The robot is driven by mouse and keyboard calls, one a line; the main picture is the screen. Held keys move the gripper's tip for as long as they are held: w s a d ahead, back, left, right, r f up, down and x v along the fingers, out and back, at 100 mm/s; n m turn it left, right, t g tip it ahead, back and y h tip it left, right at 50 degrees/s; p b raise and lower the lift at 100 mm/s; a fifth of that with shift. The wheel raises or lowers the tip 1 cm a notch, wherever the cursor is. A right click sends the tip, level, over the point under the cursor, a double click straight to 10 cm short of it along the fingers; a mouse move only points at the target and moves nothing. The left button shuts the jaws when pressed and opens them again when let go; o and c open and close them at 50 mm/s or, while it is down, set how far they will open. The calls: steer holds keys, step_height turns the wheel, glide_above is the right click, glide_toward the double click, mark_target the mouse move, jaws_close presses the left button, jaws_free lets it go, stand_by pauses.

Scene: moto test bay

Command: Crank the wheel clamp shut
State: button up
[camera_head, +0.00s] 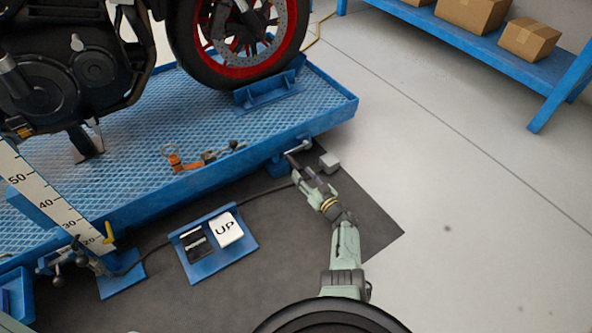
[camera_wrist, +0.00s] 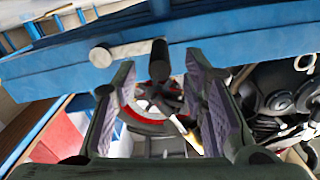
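The blue wheel clamp (camera_head: 268,90) sits at the base of the motorcycle's red-rimmed front wheel (camera_head: 238,45) on the blue lift. A pale grey crank (camera_head: 298,148) sticks out from the lift's front edge. In the wrist view the crank's pale arm (camera_wrist: 128,51) lies across the blue edge, with a dark grip (camera_wrist: 159,62) at its right end. My gripper (camera_head: 298,173) is just in front of the crank. In the wrist view my gripper (camera_wrist: 163,95) is open, and the dark grip shows between and beyond its fingers. I cannot tell whether they touch it.
The lift platform (camera_head: 330,110) carries loose tools (camera_head: 195,160). A small grey box (camera_head: 329,162) is right of my gripper. A blue control panel (camera_head: 205,265) marked UP stands left on the dark mat. A blue shelf (camera_head: 480,50) with cartons is far right. Floor between is clear.

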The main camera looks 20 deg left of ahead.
mark_target(296, 166)
steer(key=b+x, duration=0.2)
steer(key=x, duration=0.3)
steer(key=shift+w+a, duration=0.15)
steer(key=shift+c, duration=0.5)
jaws_close()
